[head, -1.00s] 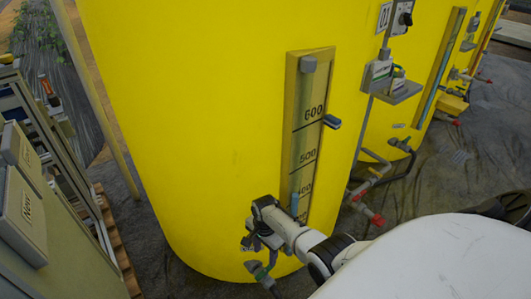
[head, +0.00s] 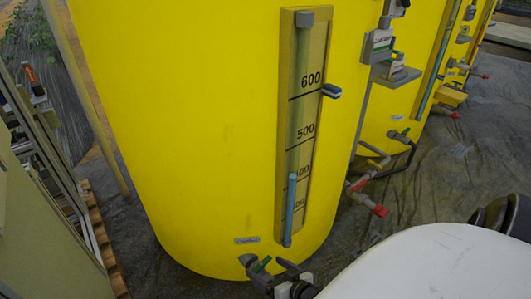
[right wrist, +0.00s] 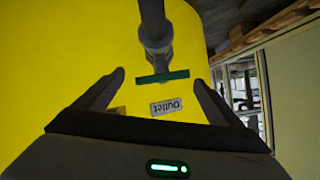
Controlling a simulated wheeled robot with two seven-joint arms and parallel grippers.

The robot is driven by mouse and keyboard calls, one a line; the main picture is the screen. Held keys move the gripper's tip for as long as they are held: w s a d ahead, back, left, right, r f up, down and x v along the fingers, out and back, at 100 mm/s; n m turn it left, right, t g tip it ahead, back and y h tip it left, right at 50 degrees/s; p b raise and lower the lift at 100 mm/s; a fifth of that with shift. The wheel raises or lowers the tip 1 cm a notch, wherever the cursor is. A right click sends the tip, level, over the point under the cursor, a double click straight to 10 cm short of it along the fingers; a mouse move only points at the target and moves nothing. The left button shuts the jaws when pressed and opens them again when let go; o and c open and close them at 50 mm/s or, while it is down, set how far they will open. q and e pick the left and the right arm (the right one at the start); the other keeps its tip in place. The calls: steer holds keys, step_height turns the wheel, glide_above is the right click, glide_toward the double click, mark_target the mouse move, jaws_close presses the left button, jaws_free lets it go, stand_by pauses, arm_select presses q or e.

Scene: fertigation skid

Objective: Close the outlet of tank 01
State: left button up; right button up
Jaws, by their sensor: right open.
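The yellow tank (head: 200,130) fills the middle of the head view. Low on its front is the outlet valve with a green handle (head: 261,264), under a small label (head: 247,240). In the right wrist view the green handle (right wrist: 163,77) lies crosswise to the grey pipe (right wrist: 155,30); the label reading "Outlet" (right wrist: 165,106) appears upside down. My right gripper (head: 274,271) is at the valve, low in the head view. In the wrist view its open fingers (right wrist: 158,77) stand on either side of the handle, with visible gaps. Contact is not seen. My left gripper is out of view.
A level gauge (head: 305,120) runs up the tank front, with a grey bracket (head: 332,91) beside it. Pipes with a red fitting (head: 380,210) lie right of the tank. A shelf frame and a wooden pallet (head: 103,240) stand at left.

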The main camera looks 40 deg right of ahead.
steer(key=s+n, duration=0.1)
steer(key=s+t+b, duration=0.1)
steer(key=s, duration=0.1)
steer(key=s+a+n+t+y+b, duration=0.1)
steer(key=shift+s+f+n, duration=0.15)
steer(key=shift+s+n, duration=0.15)
steer(key=shift+s, duration=0.05)
steer(key=s+f+n+t+b, duration=0.1)
steer(key=s+n+t+b, duration=0.15)
steer(key=s+b, duration=0.2)
steer(key=shift+m+t, duration=0.35)
steer(key=w+b, duration=0.1)
steer(key=w, duration=0.6)
steer(key=w+d+b, duration=0.1)
steer(key=w, duration=0.2)
steer(key=shift+w+r+b, duration=0.2)
steer(key=shift+b, duration=0.1)
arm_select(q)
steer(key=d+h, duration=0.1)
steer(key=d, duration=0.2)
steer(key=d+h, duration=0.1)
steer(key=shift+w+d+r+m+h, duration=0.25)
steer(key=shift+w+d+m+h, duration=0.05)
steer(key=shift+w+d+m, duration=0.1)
